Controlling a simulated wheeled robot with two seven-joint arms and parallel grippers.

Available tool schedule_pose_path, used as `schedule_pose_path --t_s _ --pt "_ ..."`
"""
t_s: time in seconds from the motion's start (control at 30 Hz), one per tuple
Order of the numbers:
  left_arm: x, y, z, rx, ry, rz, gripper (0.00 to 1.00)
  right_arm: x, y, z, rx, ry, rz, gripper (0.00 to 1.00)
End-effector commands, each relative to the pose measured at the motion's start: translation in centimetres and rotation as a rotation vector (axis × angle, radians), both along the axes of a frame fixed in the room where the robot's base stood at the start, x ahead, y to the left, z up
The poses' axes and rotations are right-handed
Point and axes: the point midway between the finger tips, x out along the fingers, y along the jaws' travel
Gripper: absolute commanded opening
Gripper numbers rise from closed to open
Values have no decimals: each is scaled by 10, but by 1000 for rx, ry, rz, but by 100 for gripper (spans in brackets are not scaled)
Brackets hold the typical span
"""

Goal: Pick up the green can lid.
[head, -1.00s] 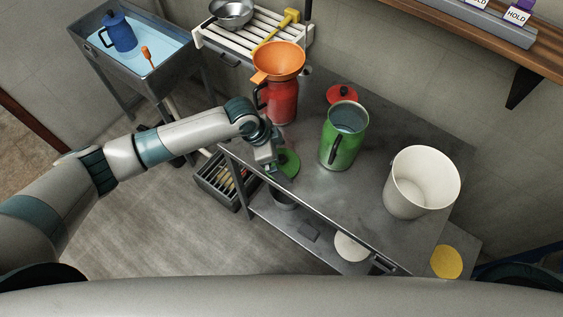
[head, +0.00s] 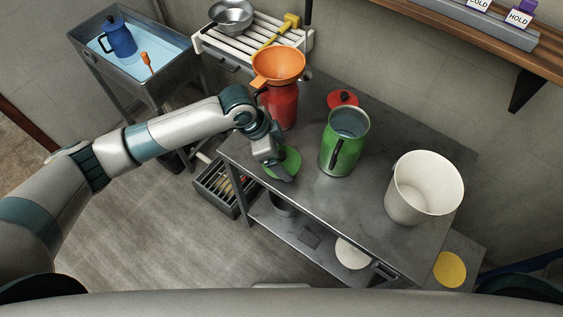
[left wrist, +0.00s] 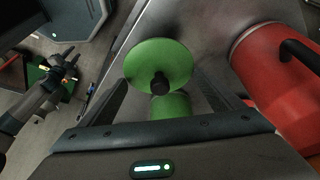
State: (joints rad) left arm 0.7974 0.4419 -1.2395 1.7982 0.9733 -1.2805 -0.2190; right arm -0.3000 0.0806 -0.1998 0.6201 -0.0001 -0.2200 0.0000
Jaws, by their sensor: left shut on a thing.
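The green can lid (head: 292,160) is a flat green disc at the near left edge of the metal table, partly covered by my left gripper (head: 276,168) in the head view. In the left wrist view the lid (left wrist: 158,58) shows its face and black knob (left wrist: 160,85) between the fingers of my left gripper (left wrist: 165,95). The gripper is shut on the lid; the exact contact is hard to see. I cannot tell whether the lid touches the table. The green can (head: 343,150) stands upright and open to the right of it. My right gripper is out of view.
A red can (head: 280,105) with an orange funnel (head: 278,66) stands close behind the lid. A red lid (head: 342,98) lies behind the green can. A white bucket (head: 425,190) stands at the table's right. The table's middle front (head: 340,215) is clear.

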Motion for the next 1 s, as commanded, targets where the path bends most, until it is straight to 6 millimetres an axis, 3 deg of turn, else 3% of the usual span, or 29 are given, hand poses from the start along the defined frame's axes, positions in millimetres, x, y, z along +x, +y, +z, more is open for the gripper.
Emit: schedule_pose_path --t_s 0.2,0.4,1.0 --pt "1 0 33 -1 -3 -1 64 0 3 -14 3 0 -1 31" --pt "0 0 50 0 -1 0 64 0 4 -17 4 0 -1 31" --pt "0 0 52 0 0 1 64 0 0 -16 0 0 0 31"
